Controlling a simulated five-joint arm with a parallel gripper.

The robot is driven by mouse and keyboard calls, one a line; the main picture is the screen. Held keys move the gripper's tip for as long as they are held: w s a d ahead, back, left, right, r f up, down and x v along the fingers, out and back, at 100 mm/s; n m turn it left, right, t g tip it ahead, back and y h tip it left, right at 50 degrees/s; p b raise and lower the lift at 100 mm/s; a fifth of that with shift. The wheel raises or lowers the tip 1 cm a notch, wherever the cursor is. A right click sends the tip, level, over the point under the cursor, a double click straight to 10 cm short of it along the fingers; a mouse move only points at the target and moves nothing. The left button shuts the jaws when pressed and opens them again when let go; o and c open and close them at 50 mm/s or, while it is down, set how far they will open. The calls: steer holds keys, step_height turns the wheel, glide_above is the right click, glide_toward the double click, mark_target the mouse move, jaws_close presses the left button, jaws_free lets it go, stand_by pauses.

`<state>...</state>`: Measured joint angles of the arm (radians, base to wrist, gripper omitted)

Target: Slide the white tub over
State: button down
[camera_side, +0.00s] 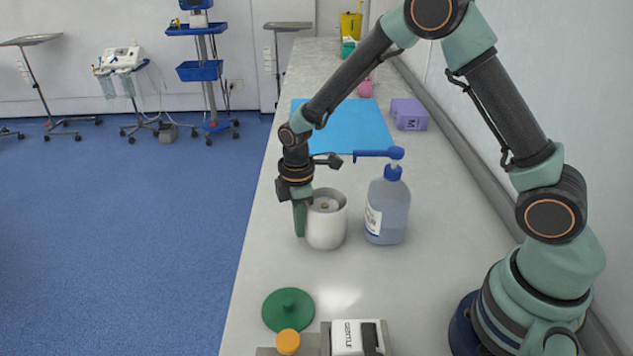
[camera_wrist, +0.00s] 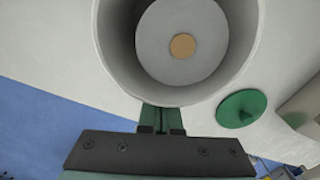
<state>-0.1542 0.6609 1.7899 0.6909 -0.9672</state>
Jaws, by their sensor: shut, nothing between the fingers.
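The white tub (camera_side: 327,224) stands upright and open-topped on the grey counter in the side view. In the wrist view I look down into the white tub (camera_wrist: 205,75), where a small tan disc (camera_wrist: 183,46) lies on its floor. My gripper (camera_side: 299,222) points down close against the tub's left side in the side view. Its green fingers (camera_wrist: 161,118) are shut and empty, outside the tub's wall. I cannot tell whether they touch it.
A pump bottle (camera_side: 388,212) stands just right of the tub. A green lid (camera_side: 288,310) lies nearer the camera, beside a box (camera_side: 357,338) and an orange knob (camera_side: 288,342). A blue mat (camera_side: 350,128) and purple box (camera_side: 409,114) are farther back. The counter's left edge is close.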

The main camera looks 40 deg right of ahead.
steer(key=shift+d, duration=0.1)
steer(key=shift+s+d, duration=0.25)
steer(key=shift+d, duration=0.25)
steer(key=shift+s+d, duration=0.25)
steer(key=shift+d, duration=0.2)
steer(key=shift+a, duration=0.1)
